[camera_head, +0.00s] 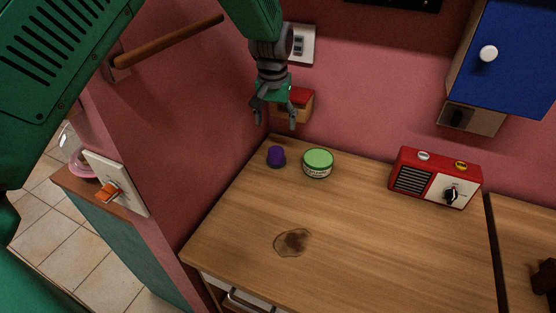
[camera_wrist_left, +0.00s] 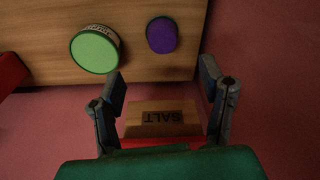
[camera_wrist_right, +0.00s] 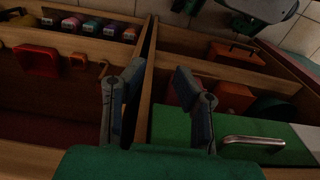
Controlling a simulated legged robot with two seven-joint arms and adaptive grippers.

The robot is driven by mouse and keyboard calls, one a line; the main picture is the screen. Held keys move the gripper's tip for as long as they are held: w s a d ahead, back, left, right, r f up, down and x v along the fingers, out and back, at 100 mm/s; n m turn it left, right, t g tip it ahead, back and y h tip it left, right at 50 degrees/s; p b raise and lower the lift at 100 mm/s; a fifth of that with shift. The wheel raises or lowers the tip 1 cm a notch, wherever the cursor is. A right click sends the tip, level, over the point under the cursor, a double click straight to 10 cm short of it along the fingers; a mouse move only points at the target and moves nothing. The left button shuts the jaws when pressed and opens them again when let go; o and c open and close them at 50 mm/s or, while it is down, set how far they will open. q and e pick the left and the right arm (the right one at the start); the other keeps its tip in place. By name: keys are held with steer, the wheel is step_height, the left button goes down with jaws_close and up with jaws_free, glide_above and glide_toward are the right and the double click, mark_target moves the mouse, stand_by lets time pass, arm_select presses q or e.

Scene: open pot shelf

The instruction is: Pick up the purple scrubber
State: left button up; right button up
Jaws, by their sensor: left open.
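The purple scrubber (camera_head: 276,156) stands at the back left of the wooden counter, close to the pink wall. It also shows at the top of the left wrist view (camera_wrist_left: 161,35). My left gripper (camera_head: 273,122) is open and empty, above the counter's back edge and apart from the scrubber. Its fingers point down in the head view. My right gripper (camera_wrist_right: 158,88) shows only in its own wrist view, with its fingers apart and nothing seen between them.
A green-lidded tin (camera_head: 318,162) stands just right of the scrubber. A box labelled SALT (camera_wrist_left: 160,120) with a red top is on the wall behind the left gripper. A red radio (camera_head: 436,178) stands farther right. The counter's middle is clear except for a brown stain (camera_head: 293,242).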

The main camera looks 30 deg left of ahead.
mark_target(276, 150)
arm_select(q)
steer(key=f, duration=0.7)
steer(key=shift+w+a+f, duration=0.1)
steer(key=shift+w+a, duration=0.2)
steer(key=shift+a, duration=0.05)
steer(key=shift+w+d+f, duration=0.15)
steer(key=shift+w+f, duration=0.05)
steer(key=shift+f, duration=0.7)
steer(key=f, duration=0.2)
steer(key=w+f, duration=0.1)
steer(key=f, duration=0.1)
steer(key=shift+a+p, duration=0.3)
steer(key=shift+p, duration=0.1)
steer(key=shift+d, duration=0.15)
steer(key=c, duration=1.2)
